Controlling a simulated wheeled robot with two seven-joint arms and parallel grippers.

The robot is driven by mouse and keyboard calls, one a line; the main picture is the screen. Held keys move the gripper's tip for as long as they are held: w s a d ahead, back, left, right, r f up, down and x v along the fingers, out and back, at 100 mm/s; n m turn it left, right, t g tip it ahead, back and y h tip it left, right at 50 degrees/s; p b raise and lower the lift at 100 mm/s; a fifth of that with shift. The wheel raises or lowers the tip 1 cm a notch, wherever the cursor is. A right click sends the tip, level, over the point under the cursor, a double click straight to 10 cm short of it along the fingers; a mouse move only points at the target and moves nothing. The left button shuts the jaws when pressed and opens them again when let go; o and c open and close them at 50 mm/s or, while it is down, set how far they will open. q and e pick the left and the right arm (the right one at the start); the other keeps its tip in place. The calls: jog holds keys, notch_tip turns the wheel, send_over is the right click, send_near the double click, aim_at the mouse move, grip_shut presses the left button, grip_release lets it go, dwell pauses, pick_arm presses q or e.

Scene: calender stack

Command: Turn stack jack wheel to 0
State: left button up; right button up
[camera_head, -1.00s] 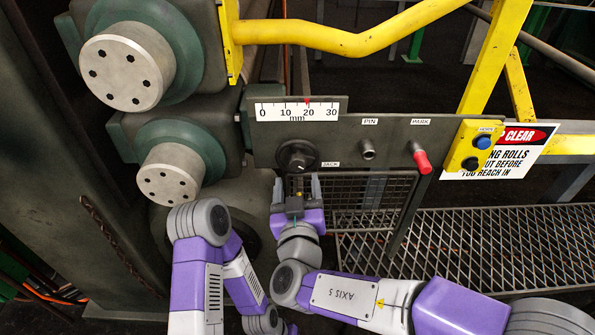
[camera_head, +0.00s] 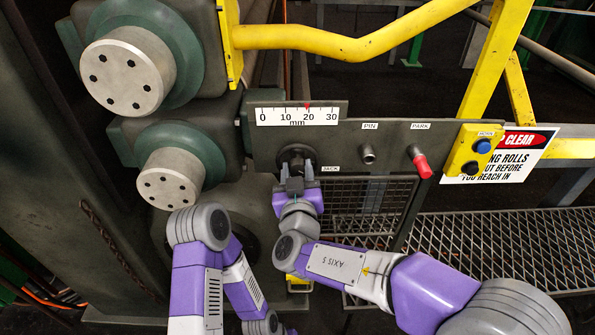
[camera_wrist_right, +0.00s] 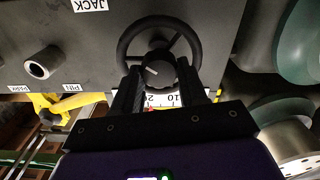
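The black jack wheel (camera_head: 291,154) sits on the grey panel beside the JACK label (camera_head: 331,169). In the right wrist view the jack wheel (camera_wrist_right: 121,50) shows as a spoked ring with a hub and a white mark. Above it, the millimetre scale (camera_head: 297,117) has its red pointer (camera_head: 307,106) near 20. My right gripper (camera_head: 299,168) is at the wheel from below. In the wrist view its two fingers (camera_wrist_right: 158,78) are apart, one on each side of the hub; contact is unclear. My left gripper is outside the frame.
Right of the wheel are the PIN socket (camera_head: 367,154) and the red-tipped PARK handle (camera_head: 422,165). A yellow button box (camera_head: 467,160) is at the panel's right end. Two rollers' round ends (camera_head: 169,178) stand left. A yellow rail (camera_head: 350,43) crosses above.

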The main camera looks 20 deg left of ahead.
jog(key=c, duration=0.3)
jog(key=shift+m, duration=0.3)
jog(key=m, duration=0.2)
jog(key=shift+d+m, duration=0.1)
jog(key=shift+m, duration=2)
jog(key=o, duration=1.1)
jog(key=shift+c, duration=0.2)
